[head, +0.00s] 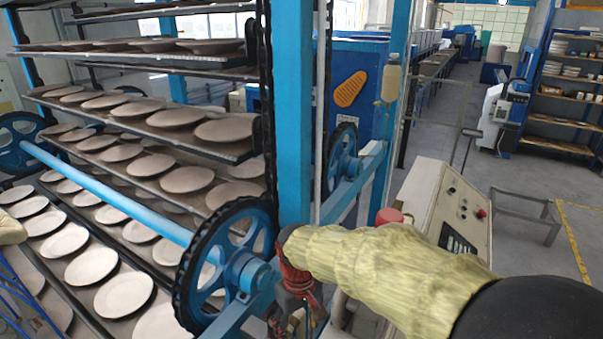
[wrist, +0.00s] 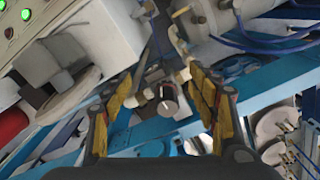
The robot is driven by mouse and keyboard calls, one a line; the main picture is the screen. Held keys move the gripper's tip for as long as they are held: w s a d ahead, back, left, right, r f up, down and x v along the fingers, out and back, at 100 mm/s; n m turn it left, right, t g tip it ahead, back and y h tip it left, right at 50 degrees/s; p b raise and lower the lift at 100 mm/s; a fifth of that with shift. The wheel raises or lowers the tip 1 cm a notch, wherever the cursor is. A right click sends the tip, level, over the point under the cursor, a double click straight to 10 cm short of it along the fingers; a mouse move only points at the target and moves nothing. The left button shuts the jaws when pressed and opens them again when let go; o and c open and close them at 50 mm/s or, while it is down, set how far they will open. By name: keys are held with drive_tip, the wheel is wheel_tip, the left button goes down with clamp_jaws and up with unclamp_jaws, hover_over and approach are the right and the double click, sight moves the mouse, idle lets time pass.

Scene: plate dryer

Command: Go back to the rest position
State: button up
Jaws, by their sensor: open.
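My gripper (wrist: 160,105) shows in the wrist view with its two yellow-padded fingers spread apart. It is open, and nothing is held between the fingers. Behind the gap are a dark-ended cylinder (wrist: 167,98) and blue machine beams. In the head view my arm, in a yellowish sleeve, reaches from the lower right toward the blue frame beside the black-rimmed wheel (head: 228,262). The fingertips are hard to make out there.
The plate dryer's racks (head: 188,150) hold many plates on the left. A blue post (head: 293,110) stands close by my arm. A control panel (head: 462,205) with a red button is right of it. Shelves (head: 566,95) stand far right.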

drive_tip(key=s+d+f+m+t+b, duration=0.2)
drive_tip(key=s+d+f+m+b, duration=0.1)
drive_tip(key=s+d+b, duration=0.5)
drive_tip(key=s+d+f+m+t+b, duration=0.3)
drive_tip(key=s+d+f+b, duration=0.2)
drive_tip(key=s+d+b, duration=0.3)
drive_tip(key=d+b, duration=0.3)
drive_tip(key=b, duration=0.1)
drive_tip(key=shift+s+d+m+t+b, duration=0.3)
drive_tip(key=shift+b, duration=0.05)
drive_tip(key=shift+c, duration=1.1)
